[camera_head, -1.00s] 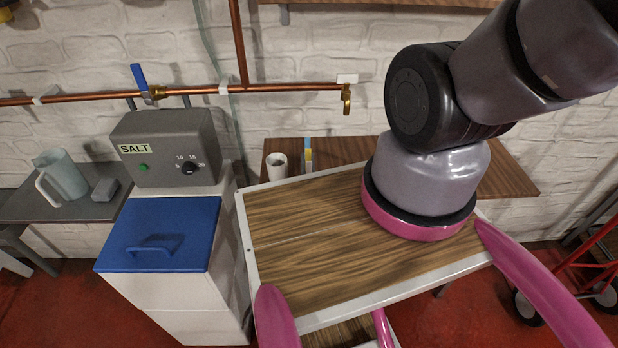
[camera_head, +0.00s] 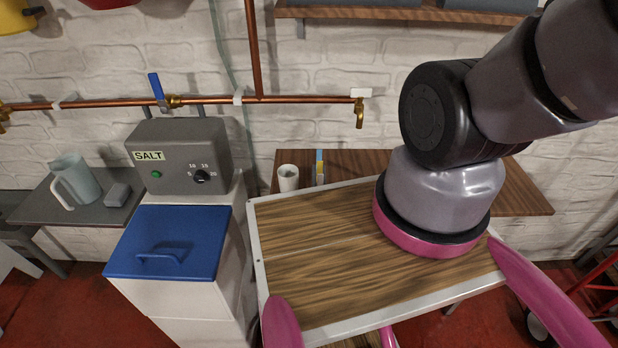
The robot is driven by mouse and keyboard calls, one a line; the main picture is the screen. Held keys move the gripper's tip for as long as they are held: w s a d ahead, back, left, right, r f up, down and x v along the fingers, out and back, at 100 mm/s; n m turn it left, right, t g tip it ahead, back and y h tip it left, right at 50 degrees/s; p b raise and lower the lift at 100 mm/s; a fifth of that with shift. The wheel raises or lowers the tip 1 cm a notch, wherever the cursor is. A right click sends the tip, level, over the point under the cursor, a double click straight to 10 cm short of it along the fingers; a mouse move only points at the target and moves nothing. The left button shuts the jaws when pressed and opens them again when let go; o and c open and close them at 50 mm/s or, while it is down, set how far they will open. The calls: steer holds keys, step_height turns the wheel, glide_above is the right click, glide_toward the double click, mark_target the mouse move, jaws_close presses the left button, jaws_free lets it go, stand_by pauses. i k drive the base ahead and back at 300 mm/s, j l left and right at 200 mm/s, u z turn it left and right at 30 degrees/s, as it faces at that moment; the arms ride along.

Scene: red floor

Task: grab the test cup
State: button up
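A small white cup (camera_head: 288,179), probably the test cup, stands upright on a brown wooden shelf (camera_head: 520,199) against the white brick wall. It is beyond the far edge of the wood-topped surface where my arm stands. My arm rises on the right side and runs out of the picture at the upper right. My gripper is not in view, so its opening and anything in it cannot be seen.
Beside the cup stands a thin blue and yellow object (camera_head: 320,168). A grey SALT machine (camera_head: 185,155) with a blue-lidded bin (camera_head: 168,242) is at left. A jug (camera_head: 76,182) stands on a grey table. A copper pipe (camera_head: 280,100) crosses the wall above the shelf.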

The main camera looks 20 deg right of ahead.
mark_target(287, 174)
steer(key=k+j, duration=0.15)
steer(key=k+j+z, duration=0.1)
steer(key=j, duration=0.35)
steer(key=k+j+z, duration=0.1)
steer(key=j, duration=0.3)
steer(key=k+j+z, duration=0.1)
steer(key=j, duration=0.3)
steer(key=k+j+z, duration=0.1)
steer(key=j, duration=0.3)
steer(key=k+j, duration=0.2)
steer(key=j, duration=0.2)
steer(key=k+j+z, duration=0.15)
steer(key=j, duration=0.25)
